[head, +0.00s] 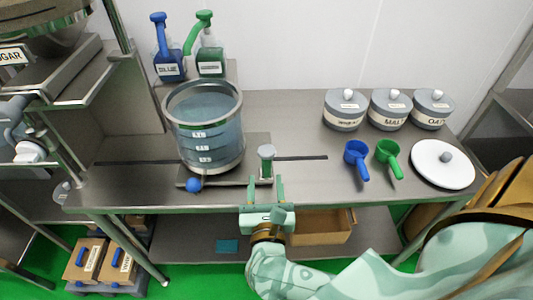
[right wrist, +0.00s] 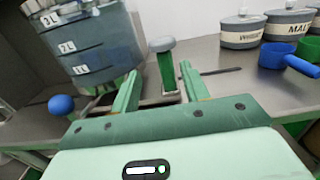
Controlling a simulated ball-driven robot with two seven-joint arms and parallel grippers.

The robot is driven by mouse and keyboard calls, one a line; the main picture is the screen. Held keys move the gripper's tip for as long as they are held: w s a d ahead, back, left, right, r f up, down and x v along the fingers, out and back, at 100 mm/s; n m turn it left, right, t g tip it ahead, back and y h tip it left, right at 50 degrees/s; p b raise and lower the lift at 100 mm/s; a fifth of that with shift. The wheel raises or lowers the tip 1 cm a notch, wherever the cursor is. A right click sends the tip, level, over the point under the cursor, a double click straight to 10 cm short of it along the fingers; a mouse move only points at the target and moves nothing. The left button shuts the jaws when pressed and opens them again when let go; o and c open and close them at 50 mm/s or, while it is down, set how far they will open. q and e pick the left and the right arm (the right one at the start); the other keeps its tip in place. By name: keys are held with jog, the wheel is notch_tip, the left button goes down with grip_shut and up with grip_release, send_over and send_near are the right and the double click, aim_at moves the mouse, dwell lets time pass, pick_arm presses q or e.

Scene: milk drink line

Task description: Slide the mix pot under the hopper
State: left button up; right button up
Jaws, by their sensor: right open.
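The mix pot (head: 205,130) is a clear, metal-rimmed vessel with level labels and bluish contents, upright on a flat carriage on the steel table. It also shows in the right wrist view (right wrist: 85,45). A grey-capped upright post (head: 267,160) stands at the carriage's right end; it also shows in the right wrist view (right wrist: 167,70). A steel hopper (head: 45,25) is partly in view at the upper left, above a SUGAR label. My right gripper (head: 265,188) is open at the table's front edge, its fingers pointing at the post. Whether they reach around it is unclear. My left gripper is out of view.
A blue ball knob (head: 194,184) sits at the carriage front. Blue (head: 356,158) and green (head: 389,156) scoops, a white lid (head: 442,164) and lidded jars (head: 390,108) stand on the right. A dark slot (head: 300,157) runs along the table.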

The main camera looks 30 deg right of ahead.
aim_at(266, 151)
jog(key=d+v, duration=0.1)
jog(key=v, duration=0.4)
jog(key=x, duration=0.5)
jog(key=b+x, duration=0.1)
jog(key=x, duration=0.4)
jog(key=f+x, duration=0.1)
jog(key=x, duration=0.4)
jog(key=shift+w, duration=0.35)
grip_shut()
